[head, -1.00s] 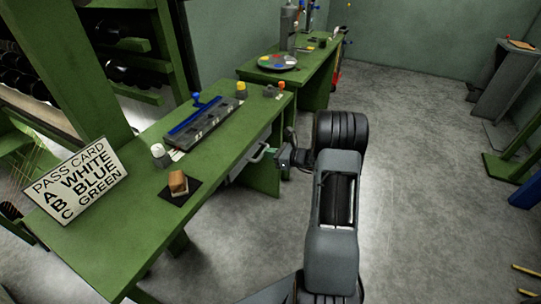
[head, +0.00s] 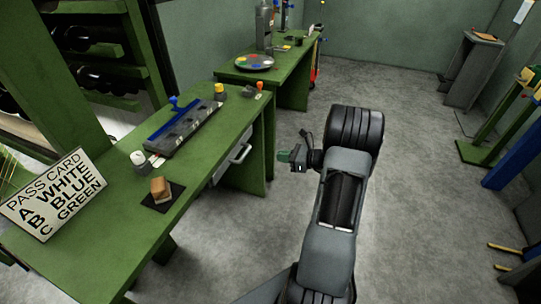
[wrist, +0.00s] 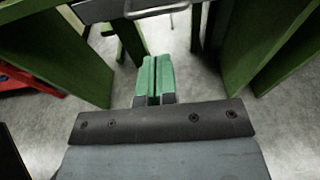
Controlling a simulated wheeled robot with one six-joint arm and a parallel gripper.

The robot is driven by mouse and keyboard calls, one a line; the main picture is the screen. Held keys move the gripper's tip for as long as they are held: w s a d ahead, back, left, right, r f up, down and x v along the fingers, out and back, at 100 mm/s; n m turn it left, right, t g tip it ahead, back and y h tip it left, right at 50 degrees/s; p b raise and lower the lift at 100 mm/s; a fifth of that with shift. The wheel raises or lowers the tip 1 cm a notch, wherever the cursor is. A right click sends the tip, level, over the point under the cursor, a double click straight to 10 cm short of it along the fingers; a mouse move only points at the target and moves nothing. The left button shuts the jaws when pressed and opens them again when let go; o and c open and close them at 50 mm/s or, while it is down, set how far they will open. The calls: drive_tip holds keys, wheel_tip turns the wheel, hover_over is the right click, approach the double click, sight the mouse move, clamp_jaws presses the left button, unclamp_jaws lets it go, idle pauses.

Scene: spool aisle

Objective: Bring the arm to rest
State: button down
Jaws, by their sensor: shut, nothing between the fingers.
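My gripper (head: 284,156) is at the end of my arm, right of the green workbench (head: 106,183) and apart from it in the head view. In the wrist view its green fingers (wrist: 153,76) lie side by side, shut with nothing between them. The fingers point toward the bench's drawer handle (wrist: 157,9), which also shows in the head view (head: 241,152). My arm is bent, held over open floor.
A second bench (head: 291,74) stands behind.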

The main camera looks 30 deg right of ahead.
drive_tip(key=s+a+n+g+h+p, duration=0.2)
drive_tip(key=s+a+n+g, duration=0.65)
drive_tip(key=s+n, duration=0.3)
drive_tip(key=s+a+r+n+h+p, duration=0.3)
drive_tip(key=a+r+n, duration=0.3)
drive_tip(key=r+n, duration=0.2)
drive_tip(key=s+a+r+n+h+p, duration=0.3)
drive_tip(key=r+n, duration=0.5)
drive_tip(key=r, duration=0.5)
drive_tip(key=a+h+p, duration=0.1)
drive_tip(key=a+p, duration=0.1)
drive_tip(key=a, duration=0.1)
drive_tip(key=shift+s+a+r+n+h, duration=0.15)
drive_tip(key=shift+s+n+h, duration=0.05)
drive_tip(key=shift+n+h, duration=0.2)
